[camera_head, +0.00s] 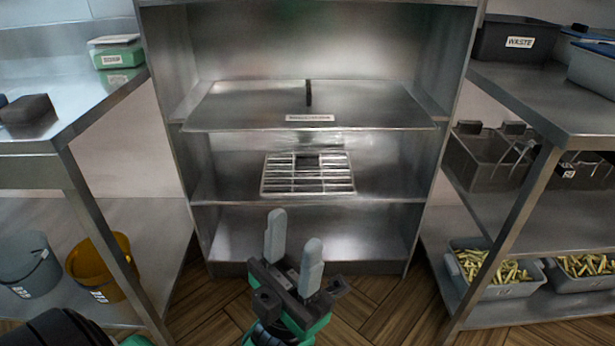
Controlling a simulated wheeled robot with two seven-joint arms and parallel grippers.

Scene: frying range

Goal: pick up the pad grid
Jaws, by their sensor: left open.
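The pad grid (308,184), a pale metal frame with bars and a dark block at its back middle, lies flat on the middle shelf of the steel rack. My left gripper (293,238) is open, with its two grey fingers upright and apart, in front of the lower shelf. It is below the grid in the picture and apart from it, with nothing between its fingers. My right gripper does not show.
The steel rack (425,110) has a labelled upper shelf (250,105) above the grid. The lower shelf (310,228) looks empty.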

